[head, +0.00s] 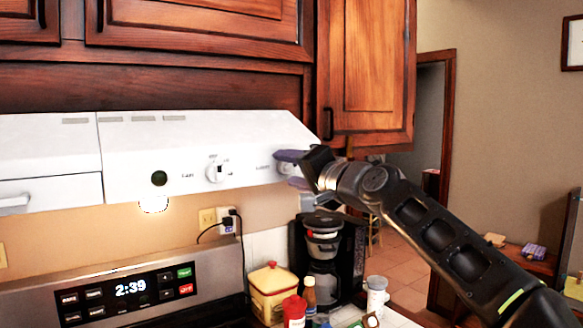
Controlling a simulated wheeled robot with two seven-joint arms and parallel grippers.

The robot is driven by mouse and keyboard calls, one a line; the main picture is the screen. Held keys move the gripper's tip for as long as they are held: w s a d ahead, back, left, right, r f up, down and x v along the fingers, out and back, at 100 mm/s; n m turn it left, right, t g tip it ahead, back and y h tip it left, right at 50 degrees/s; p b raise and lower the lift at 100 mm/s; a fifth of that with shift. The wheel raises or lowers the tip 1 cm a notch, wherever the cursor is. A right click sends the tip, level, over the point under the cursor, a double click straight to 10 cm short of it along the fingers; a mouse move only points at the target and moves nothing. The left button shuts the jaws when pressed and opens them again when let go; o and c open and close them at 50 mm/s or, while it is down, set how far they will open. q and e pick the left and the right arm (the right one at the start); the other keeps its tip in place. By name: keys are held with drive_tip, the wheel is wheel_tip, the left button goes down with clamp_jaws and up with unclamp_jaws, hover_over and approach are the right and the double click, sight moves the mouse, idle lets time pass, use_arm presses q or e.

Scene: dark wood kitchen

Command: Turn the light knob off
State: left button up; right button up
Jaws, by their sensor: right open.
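The white range hood (130,150) spans the left and middle of the head view. A knob, which seems to be the light knob (284,168), sits at the right end of its front panel, beside a small label. A second white knob (217,171) is further left on the panel. My right gripper (290,169) is open at the right knob, with one bluish finger above it and one below. I cannot tell whether the fingers touch it. A lamp (153,206) glows under the hood. My left gripper is not in view.
Wooden cabinets (365,70) hang above the hood and to its right. Below stand a stove panel (128,290) with a clock, a yellow canister (272,290), a dark coffee maker (325,250) and several bottles. A doorway and open floor lie to the right.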

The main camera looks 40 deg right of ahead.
drive_tip(key=shift+c, duration=0.5)
clamp_jaws()
